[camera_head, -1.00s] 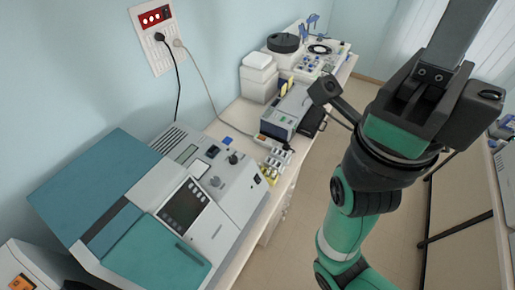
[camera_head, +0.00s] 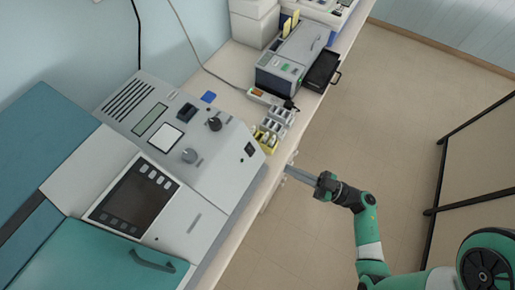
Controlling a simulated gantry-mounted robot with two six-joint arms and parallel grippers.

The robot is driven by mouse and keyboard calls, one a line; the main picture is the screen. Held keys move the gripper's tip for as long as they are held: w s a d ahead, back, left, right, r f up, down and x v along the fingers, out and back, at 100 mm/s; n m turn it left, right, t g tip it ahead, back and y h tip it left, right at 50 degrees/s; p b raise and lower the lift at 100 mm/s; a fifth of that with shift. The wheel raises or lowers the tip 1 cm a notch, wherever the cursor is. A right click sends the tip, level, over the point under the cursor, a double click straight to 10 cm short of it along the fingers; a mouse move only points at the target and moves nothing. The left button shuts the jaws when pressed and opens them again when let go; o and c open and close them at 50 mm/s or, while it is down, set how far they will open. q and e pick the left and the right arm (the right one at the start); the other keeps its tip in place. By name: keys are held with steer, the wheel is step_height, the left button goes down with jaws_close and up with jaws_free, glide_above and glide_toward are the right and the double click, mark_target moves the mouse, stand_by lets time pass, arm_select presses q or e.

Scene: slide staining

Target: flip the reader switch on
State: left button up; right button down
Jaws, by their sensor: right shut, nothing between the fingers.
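The reader appears to be the large grey and teal machine (camera_head: 215,165) against the wall, with a dark screen (camera_head: 139,200) and knobs on its top. My right gripper (camera_head: 287,170) is shut and empty. My left gripper is not in view.
A rack of small bottles (camera_head: 275,125) stands on the bench right behind the machine. Beyond it are a grey device (camera_head: 290,62) with a black tray (camera_head: 322,68) and white boxes (camera_head: 252,25). A cable crosses the bench.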

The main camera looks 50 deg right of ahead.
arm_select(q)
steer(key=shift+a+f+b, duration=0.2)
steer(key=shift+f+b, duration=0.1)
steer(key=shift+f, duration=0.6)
arm_select(e)
steer(key=s+f+m+h, duration=0.1)
steer(key=s+d+f+m+h, duration=0.1)
steer(key=shift+d+f+h, duration=0.15)
steer(key=shift+f+h, duration=0.25)
steer(key=shift+t, duration=0.3)
glide_toward(251, 150)
step_height(251, 150, up, 3)
steer(key=w, duration=0.2)
steer(key=shift+w+a+f+b, duration=0.15)
steer(key=shift+w+f+b, duration=0.25)
steer(key=shift+w+b, duration=0.15)
steer(key=shift+w+a+f+b, duration=0.2)
steer(key=shift+w+f+b, duration=0.25)
steer(key=shift+w, duration=0.2)
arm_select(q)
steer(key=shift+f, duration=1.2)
arm_select(e)
steer(key=shift+w+a+f, duration=0.1)
steer(key=shift+w+f, duration=0.1)
steer(key=shift+w, duration=0.4)
